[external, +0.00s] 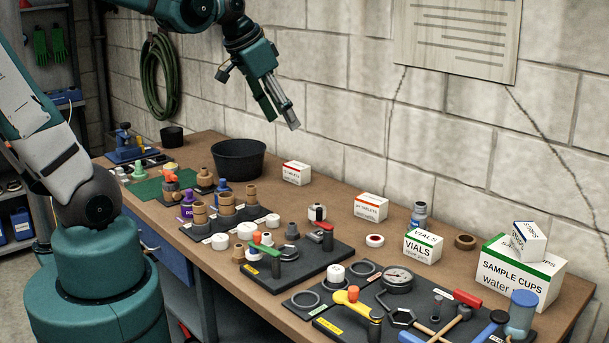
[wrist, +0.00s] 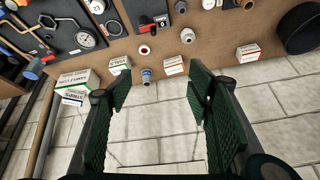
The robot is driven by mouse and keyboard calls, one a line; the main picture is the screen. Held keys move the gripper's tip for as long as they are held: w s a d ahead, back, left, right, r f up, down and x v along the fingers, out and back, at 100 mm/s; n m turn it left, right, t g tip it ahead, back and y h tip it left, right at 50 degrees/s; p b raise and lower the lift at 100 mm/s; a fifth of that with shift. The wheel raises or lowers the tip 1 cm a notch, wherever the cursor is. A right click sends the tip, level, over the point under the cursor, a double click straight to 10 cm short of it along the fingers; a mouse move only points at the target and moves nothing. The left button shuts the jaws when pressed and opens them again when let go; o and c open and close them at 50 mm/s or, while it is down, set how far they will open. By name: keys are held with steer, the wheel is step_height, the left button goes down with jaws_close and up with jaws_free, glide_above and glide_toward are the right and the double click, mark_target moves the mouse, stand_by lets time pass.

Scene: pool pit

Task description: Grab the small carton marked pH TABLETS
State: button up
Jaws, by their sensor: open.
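Two small white cartons stand along the wall side of the bench. One has an orange top stripe and a word that looks like TABLETS (external: 371,207); it also shows in the wrist view (wrist: 173,66), above the gap between my fingers. The other carton, with red print (external: 296,173), stands farther left by the black bowl and shows at the right in the wrist view (wrist: 248,53). The print is too small to tell surely which reads pH TABLETS. My gripper (external: 279,115) is open and empty, high above the bench near the wall; its fingers (wrist: 160,92) are apart.
The black bowl (external: 238,160) stands left of the red-print carton. A VIALS carton (external: 423,246), a blue-grey bottle (external: 419,215) and a SAMPLE CUPS box (external: 521,273) stand to the right. Tool trays fill the front. The block wall (external: 335,100) rises close behind.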

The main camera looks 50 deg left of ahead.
steer(key=w+f+m+g+h+b, duration=0.1)
steer(key=w+f+m+g, duration=0.2)
steer(key=w, duration=0.9)
steer(key=m+g+h+b, duration=0.2)
steer(key=m+h+b, duration=0.1)
steer(key=m, duration=0.7)
glide_above(371, 198)
steer(key=a, duration=0.3)
steer(key=f, duration=2.5)
steer(key=shift+s+d+f, duration=0.1)
steer(key=shift+s+d, duration=0.05)
steer(key=shift+d, duration=0.05)
steer(key=shift+f+m, duration=0.25)
steer(key=shift+m, duration=0.05)
steer(key=shift+x, duration=1.3)
